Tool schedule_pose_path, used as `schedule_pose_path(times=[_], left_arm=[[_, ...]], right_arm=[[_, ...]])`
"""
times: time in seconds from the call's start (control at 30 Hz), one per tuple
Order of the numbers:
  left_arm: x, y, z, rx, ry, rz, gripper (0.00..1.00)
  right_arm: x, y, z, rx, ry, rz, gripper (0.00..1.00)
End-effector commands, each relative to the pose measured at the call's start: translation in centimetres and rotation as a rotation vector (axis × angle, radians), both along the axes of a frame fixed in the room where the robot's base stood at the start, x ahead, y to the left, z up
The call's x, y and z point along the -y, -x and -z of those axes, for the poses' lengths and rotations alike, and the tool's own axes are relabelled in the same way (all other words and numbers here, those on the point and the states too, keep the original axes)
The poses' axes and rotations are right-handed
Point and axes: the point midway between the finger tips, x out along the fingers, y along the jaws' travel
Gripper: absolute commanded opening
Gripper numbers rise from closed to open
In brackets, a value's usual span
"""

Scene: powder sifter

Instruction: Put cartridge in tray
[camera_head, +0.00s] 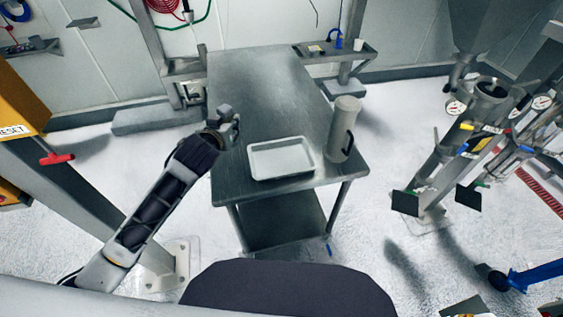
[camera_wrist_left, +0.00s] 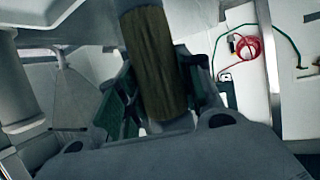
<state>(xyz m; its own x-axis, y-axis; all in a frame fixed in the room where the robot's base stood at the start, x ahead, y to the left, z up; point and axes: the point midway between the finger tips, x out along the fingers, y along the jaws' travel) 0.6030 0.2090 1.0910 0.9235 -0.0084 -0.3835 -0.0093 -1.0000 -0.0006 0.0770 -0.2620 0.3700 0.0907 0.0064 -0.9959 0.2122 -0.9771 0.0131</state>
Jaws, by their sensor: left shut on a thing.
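My left gripper (camera_head: 231,128) is at the left edge of the steel table (camera_head: 245,80), left of the tray and above tabletop height. It is shut on the cartridge, a dark brownish cylinder (camera_wrist_left: 155,65) that shows between the fingers in the left wrist view. In the head view the gripper mostly hides what it holds. The tray (camera_head: 282,174) is shallow, pale and rectangular, looks empty, and lies near the table's front edge. My right gripper is not in view.
A grey cylindrical canister (camera_head: 345,118) with a black handle stands upright just right of the tray. The table's back half is clear. Machinery with gauges (camera_head: 490,100) stands at the right. An orange box (camera_head: 20,105) with a red handle is at the left.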

Motion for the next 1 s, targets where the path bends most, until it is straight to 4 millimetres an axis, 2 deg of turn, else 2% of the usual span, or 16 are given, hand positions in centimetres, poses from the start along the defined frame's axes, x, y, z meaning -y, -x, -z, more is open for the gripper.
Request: schedule_pose_path(times=[0.1, 0.5, 1.0], left_arm=[[0.4, -0.7, -1.6, 0.006, 0.001, 0.005, 0.08], [2.1, -2.6, -5.8, 0.005, 0.001, 0.03, 0.08], [6.0, -5.0, -9.7, 0.004, 0.0, 0.099, 0.08]], right_arm=[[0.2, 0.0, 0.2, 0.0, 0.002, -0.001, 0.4], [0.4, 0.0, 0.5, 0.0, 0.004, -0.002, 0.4], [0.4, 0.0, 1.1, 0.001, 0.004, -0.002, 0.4]])
